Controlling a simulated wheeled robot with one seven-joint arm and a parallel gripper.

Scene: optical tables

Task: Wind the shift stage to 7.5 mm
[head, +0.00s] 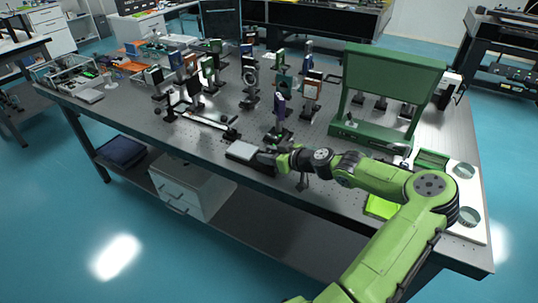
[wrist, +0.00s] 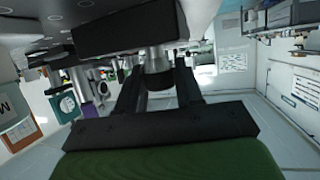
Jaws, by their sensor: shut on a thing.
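The shift stage is a low dark block with a pale grey top plate (head: 241,150) at the front edge of the optical table. In the wrist view, its black body (wrist: 115,32) hangs at the top of the tilted, seemingly upside-down picture. A silver barrel (wrist: 154,59) sticks out of it and ends in a dark knob (wrist: 160,88). My gripper (wrist: 158,92) is shut on this knob, one finger on each side. In the head view, my gripper (head: 272,158) meets the stage's right side, and the knob is hidden there. No scale reading can be made out.
A rail assembly (head: 205,118) lies behind and left of the stage. Several optics on posts (head: 280,105) stand behind it. A large green frame (head: 390,90) stands to the right, with a lime tray (head: 381,207) in front near my arm. The front left tabletop is mostly clear.

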